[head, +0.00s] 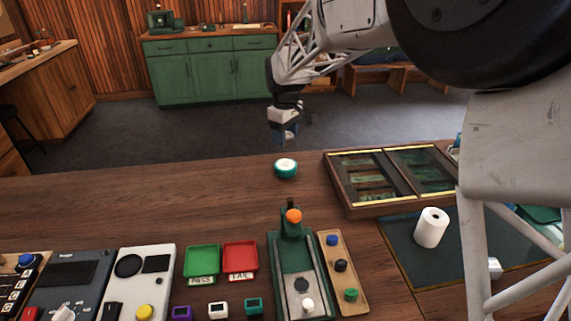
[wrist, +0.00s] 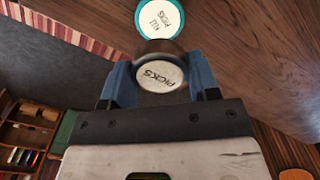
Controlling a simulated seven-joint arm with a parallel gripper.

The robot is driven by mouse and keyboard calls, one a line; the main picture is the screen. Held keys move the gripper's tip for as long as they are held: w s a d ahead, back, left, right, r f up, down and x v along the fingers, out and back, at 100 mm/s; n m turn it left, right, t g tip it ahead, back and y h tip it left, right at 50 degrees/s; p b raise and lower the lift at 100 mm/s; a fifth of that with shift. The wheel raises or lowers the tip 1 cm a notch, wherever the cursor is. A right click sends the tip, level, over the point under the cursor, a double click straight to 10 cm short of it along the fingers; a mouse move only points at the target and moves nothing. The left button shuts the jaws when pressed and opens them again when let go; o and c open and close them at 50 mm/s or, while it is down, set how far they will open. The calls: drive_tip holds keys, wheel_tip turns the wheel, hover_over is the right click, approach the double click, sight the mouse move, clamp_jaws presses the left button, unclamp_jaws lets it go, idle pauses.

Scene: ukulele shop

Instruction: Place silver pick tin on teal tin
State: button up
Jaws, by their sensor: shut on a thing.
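The silver pick tin (wrist: 160,76) is a small round tin with a pale label reading "PICKS" and a dark side. My gripper (wrist: 160,72) is shut on it, with one blue finger on each side. In the head view my gripper (head: 284,138) hangs above the table, a little above the teal tin, and the held tin cannot be made out there. The teal tin (head: 285,169) stands on the wood with a white label on its top. In the wrist view the teal tin (wrist: 159,17) is just beyond the held tin, partly cut off by the frame edge.
A wooden framed case (head: 335,178) lies right of the teal tin. A green tray (head: 202,259), a red tray (head: 240,256), and a press with an orange knob (head: 293,216) are nearer the front. A white roll (head: 431,227) stands at right. Table left of the teal tin is clear.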

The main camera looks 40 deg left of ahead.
sight(285, 164)
drive_tip(key=shift+f, duration=2)
drive_tip(key=shift+f, duration=0.1)
drive_tip(key=shift+f, duration=1.9)
drive_tip(key=shift+f, duration=0.1)
drive_tip(key=o, duration=0.9)
wheel_tip(285, 164, up, 12)
